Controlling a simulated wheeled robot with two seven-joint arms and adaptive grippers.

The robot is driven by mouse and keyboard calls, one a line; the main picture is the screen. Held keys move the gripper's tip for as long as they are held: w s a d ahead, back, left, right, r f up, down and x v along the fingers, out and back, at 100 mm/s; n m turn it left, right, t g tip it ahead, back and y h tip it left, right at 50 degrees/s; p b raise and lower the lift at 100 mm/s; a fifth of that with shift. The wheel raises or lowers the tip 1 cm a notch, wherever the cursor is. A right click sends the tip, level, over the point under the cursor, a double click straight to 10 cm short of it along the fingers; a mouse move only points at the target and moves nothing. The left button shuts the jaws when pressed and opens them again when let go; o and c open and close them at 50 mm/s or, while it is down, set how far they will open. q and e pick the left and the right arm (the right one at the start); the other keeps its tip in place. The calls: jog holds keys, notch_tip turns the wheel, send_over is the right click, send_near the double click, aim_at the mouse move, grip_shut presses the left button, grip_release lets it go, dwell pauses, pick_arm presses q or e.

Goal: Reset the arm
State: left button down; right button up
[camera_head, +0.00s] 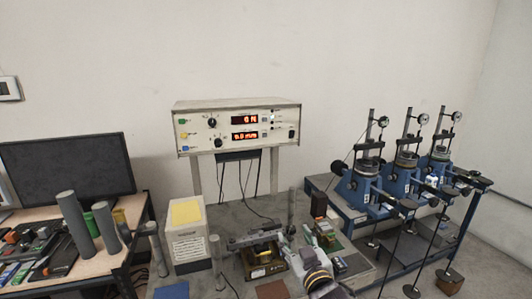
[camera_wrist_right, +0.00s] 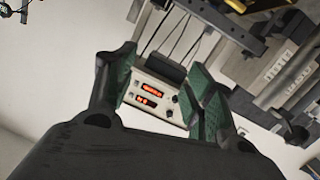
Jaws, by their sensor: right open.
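My right arm (camera_head: 318,273) comes in from the bottom of the head view, right of the middle, over the central bench. In the right wrist view my right gripper (camera_wrist_right: 162,70) is open, with its two green-padded fingers apart and nothing between them. The control box (camera_wrist_right: 158,88) with red displays shows beyond the gap, at a distance from the fingers. My left gripper is not in the head view. Three blue lever frames with dial gauges, such as the nearest one (camera_head: 363,187), stand on the right-hand bench.
The control box (camera_head: 240,128) stands raised at the back of the central bench (camera_head: 205,262). A metal apparatus (camera_head: 260,258) is left of my right arm. Grey cylinders and a monitor (camera_head: 75,170) stand on the left. Hanging rods with weights (camera_head: 412,291) are at the right.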

jog(key=s+d+f+m+g+h, duration=0.1)
jog(key=s+d+f+g, duration=0.25)
jog(key=f, duration=0.45)
jog(key=s+d+f+m+g+h, duration=0.1)
jog(key=s+d+f+g+h, duration=0.15)
jog(key=s+d+f, duration=0.35)
jog(key=s+d+f+g, duration=0.2)
jog(key=s+f+g, duration=0.1)
jog(key=s+f, duration=0.35)
jog(key=s+d+f+g, duration=0.3)
jog(key=s+f+g, duration=0.15)
jog(key=s, duration=0.35)
notch_tip(320, 180, down, 33)
jog(key=s, duration=0.2)
jog(key=s+d+f, duration=0.2)
jog(key=s+f, duration=0.8)
jog(key=s, duration=0.1)
jog(key=s+d+f+g, duration=0.1)
jog(key=s+f, duration=0.8)
jog(key=s, duration=0.2)
jog(key=shift+s+d+f, duration=0.2)
jog(key=shift+d+f, duration=0.15)
jog(key=shift+f, duration=0.05)
jog(key=shift+w+g, duration=0.1)
jog(key=shift+g, duration=0.15)
